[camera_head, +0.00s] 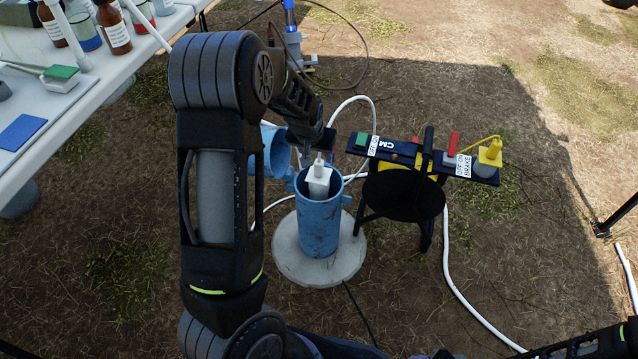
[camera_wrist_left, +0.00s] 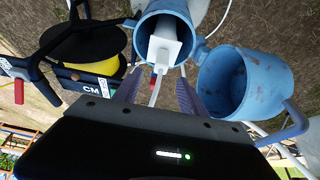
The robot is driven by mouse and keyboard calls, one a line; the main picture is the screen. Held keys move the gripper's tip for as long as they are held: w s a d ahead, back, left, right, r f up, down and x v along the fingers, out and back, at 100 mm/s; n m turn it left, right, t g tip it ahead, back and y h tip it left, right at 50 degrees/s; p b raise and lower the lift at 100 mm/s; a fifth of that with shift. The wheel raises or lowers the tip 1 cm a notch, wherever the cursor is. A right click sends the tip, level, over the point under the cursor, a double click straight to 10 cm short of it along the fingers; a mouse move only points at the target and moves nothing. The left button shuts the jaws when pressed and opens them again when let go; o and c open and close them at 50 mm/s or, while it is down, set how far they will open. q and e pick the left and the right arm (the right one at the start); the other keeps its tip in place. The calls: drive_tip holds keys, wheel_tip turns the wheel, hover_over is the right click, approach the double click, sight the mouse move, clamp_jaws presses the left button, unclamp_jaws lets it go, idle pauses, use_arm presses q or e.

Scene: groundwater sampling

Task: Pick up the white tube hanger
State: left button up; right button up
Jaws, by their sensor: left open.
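The white tube hanger (camera_head: 318,176) sits in the open mouth of the blue well pipe (camera_head: 318,232), its upper part showing above the rim. It also shows in the left wrist view (camera_wrist_left: 166,46), with a thin white tube running from it toward my fingers. My left gripper (camera_head: 307,150) is just above and behind the hanger in the head view. In the left wrist view its two fingers (camera_wrist_left: 158,88) are apart, with the hanger beyond their tips and not gripped. The hanger's lower part is hidden inside the pipe. My right gripper is not in view.
The pipe's blue cap (camera_head: 275,150) hangs open beside the pipe, close to my left gripper. A reel stand with a dark panel (camera_head: 405,154) stands right of the pipe. A white table (camera_head: 105,75) with bottles is at the left. White hoses lie on the ground.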

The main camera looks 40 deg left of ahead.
sight(319, 162)
use_arm(q)
drive_tip(key=shift+b+x, duration=0.3)
drive_tip(key=shift+x, duration=1)
drive_tip(key=b+x, duration=0.2)
drive_tip(key=x, duration=0.3)
drive_tip(key=shift+a+f, duration=0.15)
clamp_jaws()
idle(0.3)
